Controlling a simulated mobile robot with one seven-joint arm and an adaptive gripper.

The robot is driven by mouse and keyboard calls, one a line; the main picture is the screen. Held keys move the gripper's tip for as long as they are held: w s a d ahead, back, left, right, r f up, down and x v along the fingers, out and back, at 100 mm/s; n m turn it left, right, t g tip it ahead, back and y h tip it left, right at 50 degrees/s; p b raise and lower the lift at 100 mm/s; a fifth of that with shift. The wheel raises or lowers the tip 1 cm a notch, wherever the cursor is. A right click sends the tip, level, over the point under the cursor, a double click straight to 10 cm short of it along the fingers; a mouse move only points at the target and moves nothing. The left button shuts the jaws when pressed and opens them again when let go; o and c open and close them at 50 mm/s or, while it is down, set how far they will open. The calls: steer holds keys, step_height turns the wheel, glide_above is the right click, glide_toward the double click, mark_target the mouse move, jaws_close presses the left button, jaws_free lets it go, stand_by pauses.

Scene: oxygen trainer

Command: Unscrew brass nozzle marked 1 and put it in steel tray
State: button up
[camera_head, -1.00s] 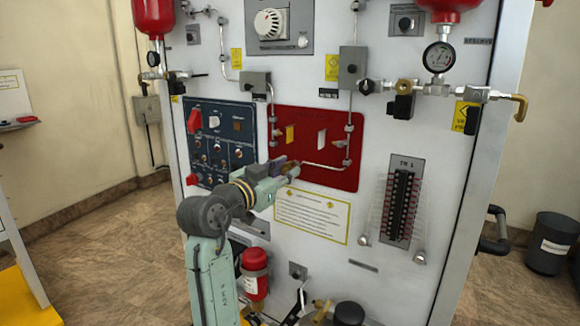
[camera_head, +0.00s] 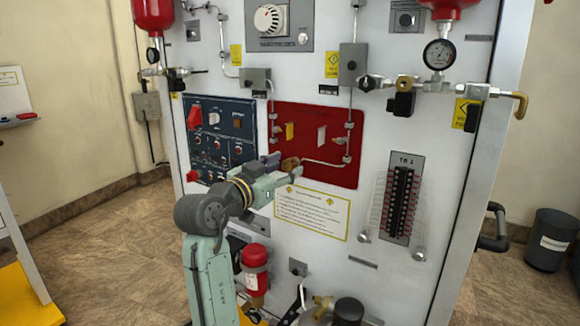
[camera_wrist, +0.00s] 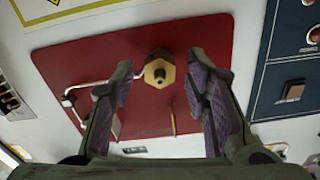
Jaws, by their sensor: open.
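A brass nozzle (camera_wrist: 159,72) with a hexagonal body and a round opening is on the red panel (camera_wrist: 65,55) in the wrist view. It also shows in the head view (camera_head: 289,164), at the panel's lower left. No number is readable on it. My gripper (camera_wrist: 163,80) is open, its purple-padded fingers either side of the nozzle in the picture, with gaps on both sides. In the head view my gripper (camera_head: 284,167) is close in front of the red panel (camera_head: 340,118). I see no steel tray in either view.
A thin pipe (camera_head: 325,163) runs along the panel beside the nozzle. A blue switch panel (camera_head: 228,120) is to the left, a yellow-edged notice (camera_head: 312,212) below. Red cylinders, a gauge (camera_head: 439,54) and valves stick out above. A black bin (camera_head: 552,240) stands at the right.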

mark_target(283, 169)
steer(key=shift+b+v, duration=0.35)
steer(key=shift+v, duration=1.25)
steer(key=shift+f+m+b, duration=0.25)
steer(key=shift+m+b, duration=0.65)
steer(key=shift+b, duration=0.15)
steer(key=shift+r+m+b, duration=0.25)
steer(key=shift+m+b, duration=0.05)
steer(key=shift+m, duration=0.5)
steer(key=shift+f+m+b, duration=0.25)
steer(key=shift+m+b, duration=0.55)
steer(key=shift+b, duration=0.25)
steer(key=shift+r+m+b, duration=0.25)
steer(key=shift+m+b, duration=0.1)
steer(key=shift+m, duration=0.55)
